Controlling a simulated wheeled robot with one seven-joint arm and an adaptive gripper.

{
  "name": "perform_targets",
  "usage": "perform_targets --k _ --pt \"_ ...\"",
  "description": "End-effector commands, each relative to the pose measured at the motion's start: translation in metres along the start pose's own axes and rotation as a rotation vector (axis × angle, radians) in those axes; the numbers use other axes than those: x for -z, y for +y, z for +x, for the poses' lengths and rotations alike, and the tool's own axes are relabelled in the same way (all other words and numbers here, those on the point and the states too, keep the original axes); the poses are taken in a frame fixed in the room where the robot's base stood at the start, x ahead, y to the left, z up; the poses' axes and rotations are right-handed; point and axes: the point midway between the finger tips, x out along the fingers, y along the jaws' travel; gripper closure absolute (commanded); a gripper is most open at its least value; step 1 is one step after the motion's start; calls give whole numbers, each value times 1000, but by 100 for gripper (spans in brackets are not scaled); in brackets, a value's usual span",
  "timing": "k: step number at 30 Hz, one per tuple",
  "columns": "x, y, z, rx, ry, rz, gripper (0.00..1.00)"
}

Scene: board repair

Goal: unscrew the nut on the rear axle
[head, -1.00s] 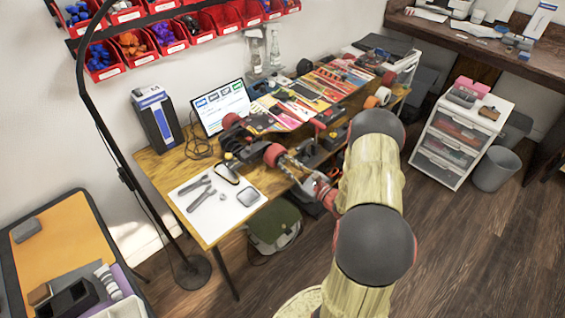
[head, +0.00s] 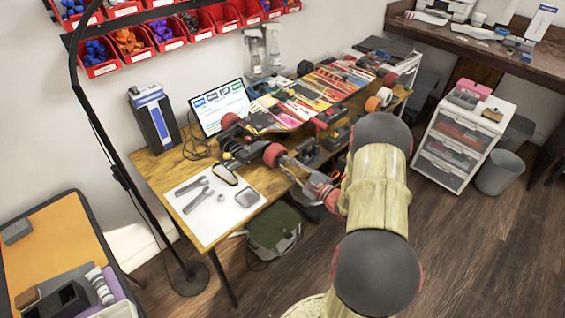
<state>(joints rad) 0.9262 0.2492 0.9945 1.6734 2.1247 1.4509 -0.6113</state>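The skateboard (head: 318,93) lies on the wooden workbench with its colourful graphic facing up. At its near left end is a dark axle assembly (head: 243,151) with two red wheels; one red wheel (head: 229,121) is farther back and the other red wheel (head: 273,154) is nearer my arm. My gripper (head: 285,161) is at the outer side of this nearer wheel, touching or very close to it. The nut is too small or hidden to make out. The fingers are too small to show whether they are open or shut.
A white mat (head: 190,215) at the bench's front left corner holds wrenches and small items. A lamp pole (head: 122,178) rises at left. A green bag (head: 273,232) is below the bench.

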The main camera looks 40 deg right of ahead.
Motion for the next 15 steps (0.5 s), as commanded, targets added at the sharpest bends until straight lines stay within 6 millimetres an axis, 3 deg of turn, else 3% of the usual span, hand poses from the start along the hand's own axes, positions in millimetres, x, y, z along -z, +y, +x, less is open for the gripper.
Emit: perform_targets --k 10,15 --pt "0 0 0 0 0 1 61" --pt "0 0 0 0 0 2 61"
